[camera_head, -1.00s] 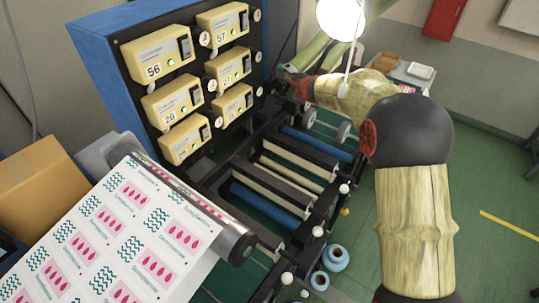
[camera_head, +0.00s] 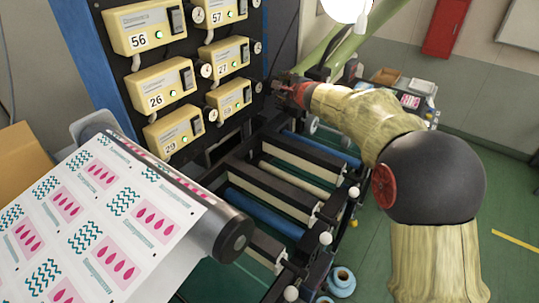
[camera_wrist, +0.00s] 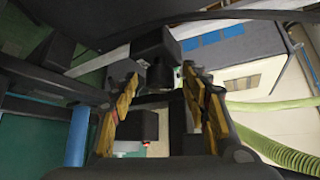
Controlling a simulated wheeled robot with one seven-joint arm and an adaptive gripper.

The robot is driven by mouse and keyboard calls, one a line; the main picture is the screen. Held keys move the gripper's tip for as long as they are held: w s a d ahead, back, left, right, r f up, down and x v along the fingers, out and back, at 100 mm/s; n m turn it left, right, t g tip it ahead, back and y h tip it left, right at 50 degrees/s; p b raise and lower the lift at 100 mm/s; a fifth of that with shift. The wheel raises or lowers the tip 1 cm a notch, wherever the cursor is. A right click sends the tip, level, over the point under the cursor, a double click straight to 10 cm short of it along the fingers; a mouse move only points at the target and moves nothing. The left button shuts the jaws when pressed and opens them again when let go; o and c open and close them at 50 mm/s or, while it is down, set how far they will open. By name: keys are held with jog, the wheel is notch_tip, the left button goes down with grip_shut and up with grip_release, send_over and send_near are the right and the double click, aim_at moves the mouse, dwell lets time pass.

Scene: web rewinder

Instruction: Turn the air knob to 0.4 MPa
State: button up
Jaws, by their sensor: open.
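My gripper (camera_head: 280,88) reaches in from the right, near the right side of the dark panel frame, in the head view. In the wrist view its yellow-padded fingers (camera_wrist: 158,82) are spread apart. A dark blocky part (camera_wrist: 157,45) shows just beyond and between the fingertips; I cannot tell whether it is the air knob or whether the fingers touch it. No pressure reading is legible. In the head view the gripper and arm may hide the knob.
Yellow numbered controllers (camera_head: 145,28) with small round dials cover the panel. A printed web (camera_head: 90,215) runs over a roller (camera_head: 235,235) at lower left. Frame rails and rollers (camera_head: 285,165) lie below my arm. In the wrist view a green hose (camera_wrist: 275,140) curves at right.

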jog(key=shift+a+f+n+t+b, duration=0.15)
jog(key=shift+n+t+b, duration=0.25)
jog(key=shift+b, duration=1.95)
jog(key=shift+d+f+n+t+b, duration=0.15)
jog(key=shift+n+t+b, duration=0.2)
jog(key=shift+b, duration=2)
